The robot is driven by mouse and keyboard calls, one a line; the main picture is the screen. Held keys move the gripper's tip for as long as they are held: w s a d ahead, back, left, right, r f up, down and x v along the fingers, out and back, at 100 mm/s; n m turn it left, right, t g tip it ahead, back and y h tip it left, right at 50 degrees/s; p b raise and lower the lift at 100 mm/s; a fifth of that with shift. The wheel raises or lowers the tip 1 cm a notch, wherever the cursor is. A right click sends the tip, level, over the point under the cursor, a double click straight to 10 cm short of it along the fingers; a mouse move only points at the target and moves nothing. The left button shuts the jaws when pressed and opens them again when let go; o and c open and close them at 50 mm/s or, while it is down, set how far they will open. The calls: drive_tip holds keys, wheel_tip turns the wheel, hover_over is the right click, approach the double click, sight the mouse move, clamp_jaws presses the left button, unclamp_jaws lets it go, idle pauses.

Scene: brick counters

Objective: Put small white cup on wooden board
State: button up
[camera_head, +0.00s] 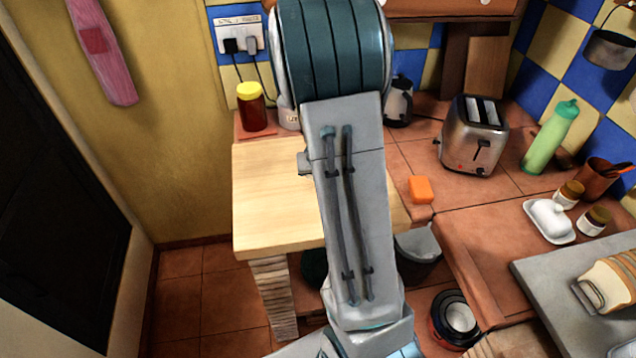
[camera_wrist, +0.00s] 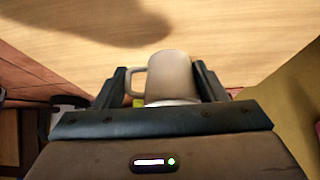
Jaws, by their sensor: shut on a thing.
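The small white cup (camera_wrist: 170,76) is between the two fingers of my gripper (camera_wrist: 160,72) in the wrist view, with its handle to the left. My gripper is shut on it. The pale wooden board (camera_wrist: 235,35) fills the upper part of the wrist view behind the cup. In the head view, the wooden board (camera_head: 272,195) forms a light top at left of centre. My arm covers its right part and hides my gripper and the cup there. I cannot tell whether the cup touches the board.
A yellow-lidded jar (camera_head: 251,107) stands behind the board. A toaster (camera_head: 473,135), an orange block (camera_head: 421,189) and a green bottle (camera_head: 550,138) stand on the tiled counter to the right. The board's left half looks clear. A dark shadow lies on it in the wrist view.

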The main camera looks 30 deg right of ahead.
drive_tip(key=shift+f+b, duration=1.15)
drive_tip(key=shift+f, duration=0.85)
drive_tip(key=shift+f, duration=0.15)
drive_tip(key=o, duration=1)
